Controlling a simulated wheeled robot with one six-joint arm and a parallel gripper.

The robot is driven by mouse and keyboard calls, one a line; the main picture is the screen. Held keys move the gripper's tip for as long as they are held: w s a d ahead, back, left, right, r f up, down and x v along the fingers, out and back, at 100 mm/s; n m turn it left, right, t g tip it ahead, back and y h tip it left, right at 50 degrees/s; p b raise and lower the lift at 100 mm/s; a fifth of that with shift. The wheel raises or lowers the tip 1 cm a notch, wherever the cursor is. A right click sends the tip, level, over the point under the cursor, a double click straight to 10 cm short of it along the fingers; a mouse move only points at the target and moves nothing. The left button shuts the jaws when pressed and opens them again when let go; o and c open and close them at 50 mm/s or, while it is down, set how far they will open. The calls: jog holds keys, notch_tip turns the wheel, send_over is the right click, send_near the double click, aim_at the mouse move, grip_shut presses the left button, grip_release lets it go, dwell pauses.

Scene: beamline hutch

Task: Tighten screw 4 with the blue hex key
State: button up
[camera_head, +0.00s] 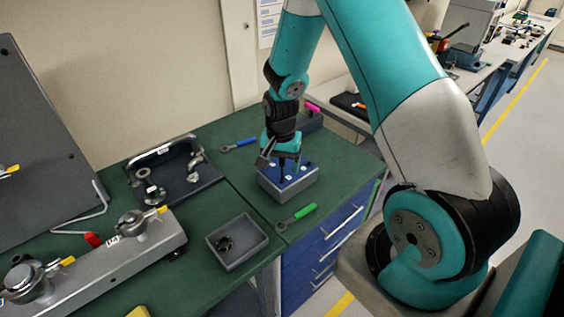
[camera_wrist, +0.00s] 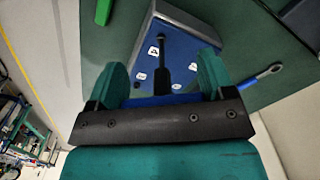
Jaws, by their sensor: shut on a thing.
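My gripper (camera_wrist: 161,88) is shut on the blue hex key (camera_wrist: 150,101), whose blue handle shows between the green fingers. A dark shaft runs from it toward the block with the blue top (camera_wrist: 190,38). In the head view, my gripper (camera_head: 284,158) is upright over this block (camera_head: 290,187), which stands on the green bench. Small white number labels lie on the blue top; they are too small to read surely. The shaft end appears at the block's top beside one label, but I cannot tell whether it sits in a screw. The screw heads are not clearly visible.
A blue-handled tool (camera_head: 240,144) lies behind the block and a green-handled tool (camera_head: 297,216) in front. A pink-handled tool (camera_head: 312,107) is at a holder behind. A grey tray (camera_head: 262,250) with dark parts and a metal fixture (camera_head: 118,252) stand to the left.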

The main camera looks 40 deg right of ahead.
jog(key=shift+m, duration=0.5)
jog(key=m, duration=0.2)
jog(key=shift+w+a+m, duration=0.1)
jog(key=shift+w+m, duration=0.05)
jog(key=shift+m, duration=0.25)
notch_tip(320, 180, up, 4)
jog(key=p, duration=0.3)
dwell(0.5)
